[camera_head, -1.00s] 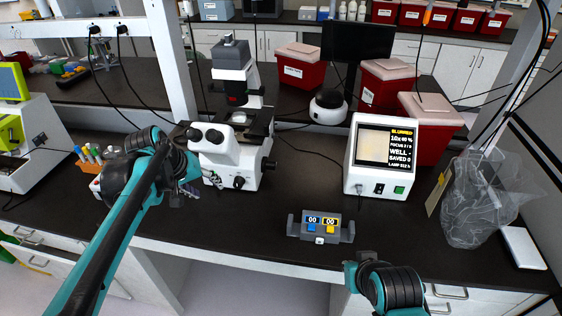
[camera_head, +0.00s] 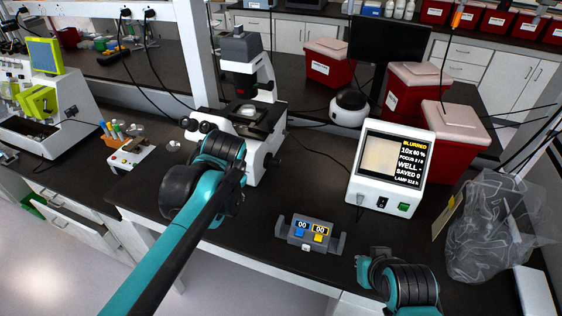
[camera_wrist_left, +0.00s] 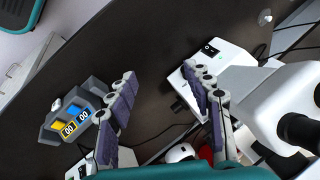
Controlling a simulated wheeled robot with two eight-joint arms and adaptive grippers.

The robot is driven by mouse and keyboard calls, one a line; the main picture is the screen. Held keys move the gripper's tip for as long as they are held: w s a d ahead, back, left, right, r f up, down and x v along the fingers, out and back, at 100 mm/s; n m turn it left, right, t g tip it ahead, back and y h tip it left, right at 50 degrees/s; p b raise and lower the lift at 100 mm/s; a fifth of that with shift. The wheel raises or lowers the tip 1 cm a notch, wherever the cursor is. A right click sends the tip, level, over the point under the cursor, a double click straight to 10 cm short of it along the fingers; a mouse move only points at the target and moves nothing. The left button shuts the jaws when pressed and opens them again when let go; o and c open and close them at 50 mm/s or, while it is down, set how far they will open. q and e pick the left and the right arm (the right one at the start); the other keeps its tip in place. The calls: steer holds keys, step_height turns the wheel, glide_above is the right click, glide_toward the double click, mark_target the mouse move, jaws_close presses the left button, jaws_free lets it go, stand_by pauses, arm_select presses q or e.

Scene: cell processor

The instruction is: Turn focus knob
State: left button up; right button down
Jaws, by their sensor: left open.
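The white microscope (camera_head: 255,62) with a grey top stands on the dark bench, left of centre in the head view. A dark knob (camera_head: 272,165) shows low on its right side. In the wrist view the microscope (camera_wrist_left: 270,95) is at the right, and a dark knob (camera_wrist_left: 181,104) sticks out between my fingers, partly behind the right one. My left gripper (camera_wrist_left: 160,72) is open and empty, its fingers spread beside the microscope; my arm hides it in the head view. The monitor box (camera_head: 388,178) reads "BLURRED". My right gripper (camera_head: 362,268) is at the bottom right, its fingers unclear.
A grey counter unit (camera_head: 310,234) with blue and yellow buttons sits at the bench front; it also shows in the wrist view (camera_wrist_left: 72,115). Red bins (camera_head: 455,128) stand behind the monitor box. A clear plastic bag (camera_head: 495,210) is at the right. Bench between counter and microscope is clear.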

arm_select(q)
steer(key=w+d+m+y, duration=0.2)
steer(key=w+d+m, duration=0.25)
steer(key=w, duration=0.65)
steer(key=m+g+y+p, duration=0.1)
steer(key=m+y, duration=0.3)
steer(key=m, duration=0.5)
glide_toward(279, 162)
steer(key=a+f, duration=0.1)
steer(key=f, duration=0.1)
steer(key=x, duration=0.2)
steer(key=b+x, duration=0.1)
steer(key=x, duration=0.4)
steer(key=shift+w+a+b, duration=0.3)
steer(key=shift+w+b, duration=0.05)
steer(key=shift+w, duration=0.1)
steer(key=c, duration=1.2)
